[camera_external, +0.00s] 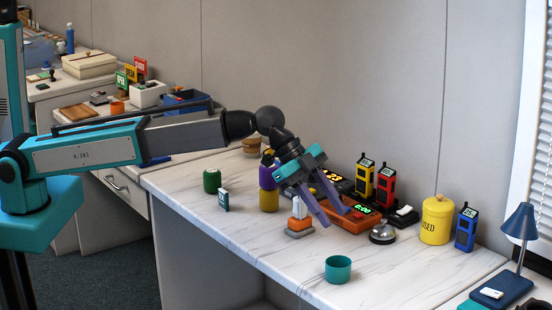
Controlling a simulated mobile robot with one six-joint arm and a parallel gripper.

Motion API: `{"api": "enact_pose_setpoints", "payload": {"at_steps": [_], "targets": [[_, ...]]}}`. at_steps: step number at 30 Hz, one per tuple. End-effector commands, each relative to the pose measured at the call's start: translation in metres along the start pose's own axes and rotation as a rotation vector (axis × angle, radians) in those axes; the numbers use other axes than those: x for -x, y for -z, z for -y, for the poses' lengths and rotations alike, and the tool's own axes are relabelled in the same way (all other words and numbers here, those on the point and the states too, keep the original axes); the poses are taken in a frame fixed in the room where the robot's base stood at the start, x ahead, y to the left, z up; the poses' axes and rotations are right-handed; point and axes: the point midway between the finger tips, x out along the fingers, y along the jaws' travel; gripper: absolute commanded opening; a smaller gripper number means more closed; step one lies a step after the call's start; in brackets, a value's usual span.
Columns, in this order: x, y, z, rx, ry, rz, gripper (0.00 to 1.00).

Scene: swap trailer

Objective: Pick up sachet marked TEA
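My gripper (337,219) points down to the right over the marble-topped counter (290,265). Its two purple fingers are apart, and I see nothing between them. A small upright packet (223,200), dark green and white, stands on the counter left of my gripper, well apart from it. It may be the sachet marked TEA, but its lettering is too small to read. I cannot make out TEA on any other thing.
Near my gripper are an orange device (352,219) with a green display, an orange-and-white block (300,220), a bell (383,233) and a purple-and-yellow cylinder (268,188). A green jar (211,181) stands behind the packet. A teal cup (338,269) is in front. The counter's front left is clear.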

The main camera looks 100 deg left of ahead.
Motion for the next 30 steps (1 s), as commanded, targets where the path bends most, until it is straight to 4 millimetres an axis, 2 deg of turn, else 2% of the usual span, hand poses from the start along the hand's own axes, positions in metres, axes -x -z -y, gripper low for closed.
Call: {"api": "enact_pose_setpoints", "payload": {"at_steps": [1,3,12,21,30], "targets": [[0.010,-0.016,0.013,0.008,-0.008,0.019,0.34],[0.024,-0.036,0.026,0.014,-0.026,0.045,0.34],[0.086,-0.119,0.068,0.041,-0.120,0.134,0.34],[0.160,-0.198,0.092,0.066,-0.227,0.192,0.34],[0.222,-0.275,0.098,0.122,-0.343,0.213,0.34]]}}
